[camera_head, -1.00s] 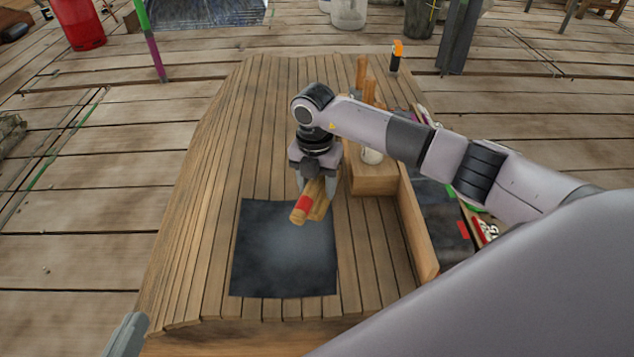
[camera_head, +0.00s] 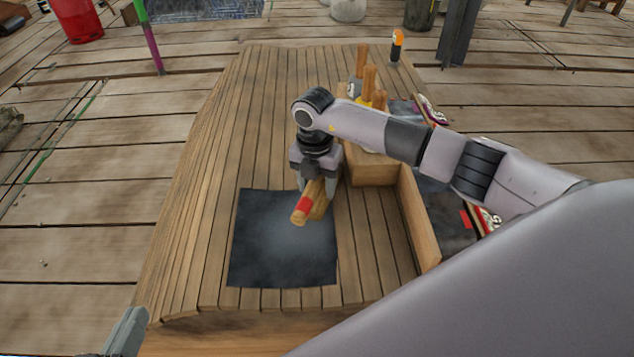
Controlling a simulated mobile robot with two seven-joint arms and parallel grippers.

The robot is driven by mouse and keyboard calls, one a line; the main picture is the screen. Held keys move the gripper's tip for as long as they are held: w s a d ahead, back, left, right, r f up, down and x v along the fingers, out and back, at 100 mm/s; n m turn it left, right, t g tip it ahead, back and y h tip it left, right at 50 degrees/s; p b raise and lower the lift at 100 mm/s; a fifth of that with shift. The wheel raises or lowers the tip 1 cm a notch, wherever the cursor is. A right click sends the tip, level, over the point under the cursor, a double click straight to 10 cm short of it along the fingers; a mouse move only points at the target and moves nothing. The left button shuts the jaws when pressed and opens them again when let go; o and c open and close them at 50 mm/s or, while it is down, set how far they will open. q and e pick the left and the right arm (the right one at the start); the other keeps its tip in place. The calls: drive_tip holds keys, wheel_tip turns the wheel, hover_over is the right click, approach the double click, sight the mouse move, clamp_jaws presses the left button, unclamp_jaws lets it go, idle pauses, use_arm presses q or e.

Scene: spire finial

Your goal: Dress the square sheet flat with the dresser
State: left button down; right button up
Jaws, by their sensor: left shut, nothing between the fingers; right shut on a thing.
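The square sheet (camera_head: 280,262) is dark grey with a paler middle and lies on the slatted wooden bench (camera_head: 200,215). My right gripper (camera_head: 313,190) is over the sheet's far right corner, shut on the dresser (camera_head: 302,211), a wooden tool with a red band. The dresser hides that corner of the sheet; I cannot tell whether it touches the sheet. My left gripper (camera_head: 127,334) is only partly in view at the bottom left, shut and empty, off the bench's near left corner.
A wooden block (camera_head: 373,172) holding upright wooden-handled tools stands right of the sheet. A wooden rail (camera_head: 420,220) runs along a dark tray area (camera_head: 440,205) at the right. An orange-topped black tool (camera_head: 397,47) stands at the far end. The bench left of the sheet is clear.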

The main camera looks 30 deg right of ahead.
drive_tip(key=shift+r, duration=0.1)
wheel_tip(320, 180, up, 4)
drive_tip(key=p, duration=0.4)
drive_tip(key=shift+r, duration=0.2)
drive_tip(key=shift+f, duration=0.1)
drive_tip(key=shift+f, duration=0.15)
wheel_tip(320, 180, down, 5)
drive_tip(key=b, duration=0.2)
drive_tip(key=shift+b, duration=0.35)
drive_tip(key=shift+r, duration=0.35)
wheel_tip(320, 180, up, 5)
drive_tip(key=p, duration=0.4)
drive_tip(key=shift+f+p, duration=0.2)
drive_tip(key=shift+p, duration=0.2)
drive_tip(key=shift+f, duration=0.15)
